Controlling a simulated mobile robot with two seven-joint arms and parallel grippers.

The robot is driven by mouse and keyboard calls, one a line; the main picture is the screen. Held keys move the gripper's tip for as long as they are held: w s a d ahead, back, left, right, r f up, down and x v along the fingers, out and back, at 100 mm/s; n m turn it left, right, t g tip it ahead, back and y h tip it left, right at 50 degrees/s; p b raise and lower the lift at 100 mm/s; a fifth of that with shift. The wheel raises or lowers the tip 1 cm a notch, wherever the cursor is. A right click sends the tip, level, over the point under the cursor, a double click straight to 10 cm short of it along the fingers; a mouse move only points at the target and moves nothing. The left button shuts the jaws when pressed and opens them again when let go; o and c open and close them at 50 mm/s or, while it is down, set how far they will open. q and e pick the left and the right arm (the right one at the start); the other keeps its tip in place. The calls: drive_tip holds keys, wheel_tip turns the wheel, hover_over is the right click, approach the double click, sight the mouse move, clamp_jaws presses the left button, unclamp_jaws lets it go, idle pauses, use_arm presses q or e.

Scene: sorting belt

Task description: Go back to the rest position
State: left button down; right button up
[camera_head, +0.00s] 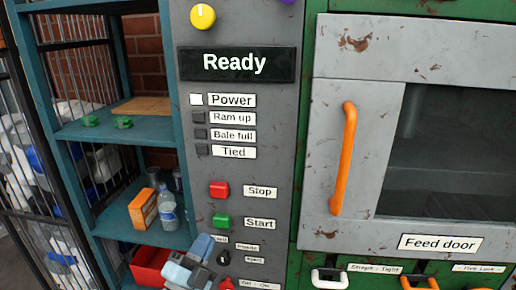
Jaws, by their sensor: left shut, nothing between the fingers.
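My left gripper (196,257), blue-grey, shows at the bottom in front of the lower part of the grey control panel (270,150). Its fingers are shut with nothing seen between them. It is just below the green Start button (221,220) and partly covers a small label and the lower controls. Whether it touches the panel I cannot tell. My right gripper is not in view.
The display (236,64) reads "Ready" and the Power lamp (196,99) is white. A red Stop button (219,188) sits above Start. Right is the feed door with its orange handle (344,158). Left is a teal shelf (110,134) holding a bottle (167,208) and orange box (143,209).

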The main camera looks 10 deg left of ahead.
use_arm(q)
drive_tip(key=s+a+f+n+g+y+p, duration=0.2)
drive_tip(key=s+f+n+g+y+p, duration=0.3)
drive_tip(key=s+f+n+g, duration=0.6)
drive_tip(key=s+f+n+p, duration=0.2)
drive_tip(key=s+f, duration=0.8)
drive_tip(key=f, duration=0.1)
drive_tip(key=shift+a+g, duration=0.3)
drive_tip(key=shift+a, duration=0.1)
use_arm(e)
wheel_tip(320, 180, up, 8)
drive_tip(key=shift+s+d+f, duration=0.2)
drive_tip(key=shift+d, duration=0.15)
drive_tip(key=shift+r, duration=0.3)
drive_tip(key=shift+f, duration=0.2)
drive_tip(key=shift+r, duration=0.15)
